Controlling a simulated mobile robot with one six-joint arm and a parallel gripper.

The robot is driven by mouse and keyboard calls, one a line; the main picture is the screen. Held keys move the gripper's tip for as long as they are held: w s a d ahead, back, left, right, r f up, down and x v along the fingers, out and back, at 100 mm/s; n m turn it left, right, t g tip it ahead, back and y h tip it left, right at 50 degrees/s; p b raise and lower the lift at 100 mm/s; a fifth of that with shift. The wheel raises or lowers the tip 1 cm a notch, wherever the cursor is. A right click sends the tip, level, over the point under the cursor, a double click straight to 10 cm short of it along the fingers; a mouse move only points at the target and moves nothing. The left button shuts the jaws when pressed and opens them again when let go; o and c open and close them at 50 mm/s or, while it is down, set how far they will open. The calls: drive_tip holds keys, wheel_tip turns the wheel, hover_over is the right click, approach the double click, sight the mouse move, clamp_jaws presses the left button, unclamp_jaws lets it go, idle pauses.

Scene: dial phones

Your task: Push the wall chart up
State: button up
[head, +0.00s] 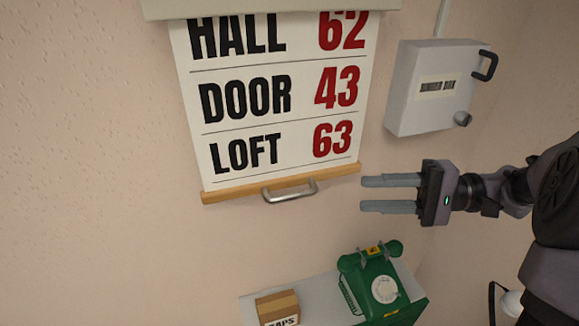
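The wall chart (285,98) hangs down from a pale housing at the top of the head view. It shows HALL 62, DOOR 43 and LOFT 63, with the HALL row partly cut off by the housing. A wooden bar (237,190) runs along its lower edge, tilted slightly up to the right. A metal handle (290,191) is fixed at the middle of the bar. My gripper (364,194) is to the right of the handle, near the bar's right end. Its two fingers point left and are apart, with nothing between them.
A grey ringer box (433,88) with a dark crank is on the wall at upper right. Below, a green dial phone (378,284) and a cardboard box (277,306) stand on a shelf (315,290). The wall left of the chart is bare.

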sight(297, 196)
drive_tip(key=a, duration=0.4)
drive_tip(key=a+p, duration=0.1)
drive_tip(key=a, duration=0.4)
drive_tip(key=w+a+f+p, duration=0.1)
drive_tip(key=a, duration=0.4)
drive_tip(key=shift+a, duration=0.15)
drive_tip(key=shift+w+a+f, duration=0.25)
drive_tip(key=shift+a, duration=0.3)
clamp_jaws()
drive_tip(key=shift+d, duration=0.1)
